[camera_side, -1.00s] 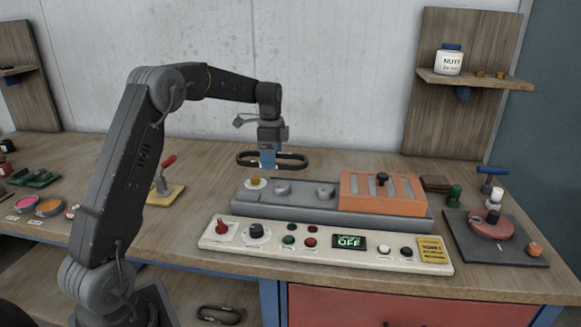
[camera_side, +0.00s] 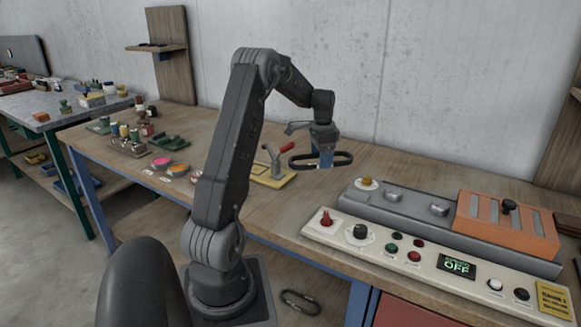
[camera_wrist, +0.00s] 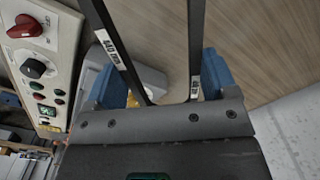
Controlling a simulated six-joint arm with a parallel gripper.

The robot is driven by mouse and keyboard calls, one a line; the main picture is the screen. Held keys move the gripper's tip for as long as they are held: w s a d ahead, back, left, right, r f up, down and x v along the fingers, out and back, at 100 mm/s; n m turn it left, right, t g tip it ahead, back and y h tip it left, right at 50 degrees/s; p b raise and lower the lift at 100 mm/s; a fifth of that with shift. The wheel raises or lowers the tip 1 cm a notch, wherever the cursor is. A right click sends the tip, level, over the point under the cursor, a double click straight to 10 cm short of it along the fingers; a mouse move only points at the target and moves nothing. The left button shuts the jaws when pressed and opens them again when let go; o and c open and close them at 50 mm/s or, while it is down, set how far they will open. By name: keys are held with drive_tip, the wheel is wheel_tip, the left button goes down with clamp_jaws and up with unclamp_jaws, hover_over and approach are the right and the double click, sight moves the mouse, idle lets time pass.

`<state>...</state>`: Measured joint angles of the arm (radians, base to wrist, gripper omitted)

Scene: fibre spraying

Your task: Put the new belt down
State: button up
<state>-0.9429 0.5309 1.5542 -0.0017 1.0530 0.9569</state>
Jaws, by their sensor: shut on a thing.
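The belt is a black loop (camera_side: 345,157) held level a little above the wooden bench top (camera_side: 400,165). My gripper (camera_side: 323,160) has blue fingers and is shut on the belt. In the wrist view, two black strands of the belt (camera_wrist: 195,40) run up from between my gripper's blue fingers (camera_wrist: 162,80). White labels show on the strands; one reads about 440 mm. The belt hangs over bench, left of the grey machine (camera_side: 400,207) and right of a yellow plate with a red-handled clamp (camera_side: 272,165).
The white control panel (camera_side: 430,268), its display reading OFF, lies before the machine, with an orange cover (camera_side: 505,228) at right. Pink and orange pots (camera_side: 170,167) and green tools stand at left. Another dark loop (camera_side: 300,302) lies on the lower shelf. Bench behind the belt is clear.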

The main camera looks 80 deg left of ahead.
sight(318, 189)
wheel_tip(318, 189, down, 10)
drive_tip(key=shift+s+a+r, duration=0.1)
idle(0.4)
drive_tip(key=o, duration=0.9)
drive_tip(key=shift+c, duration=0.2)
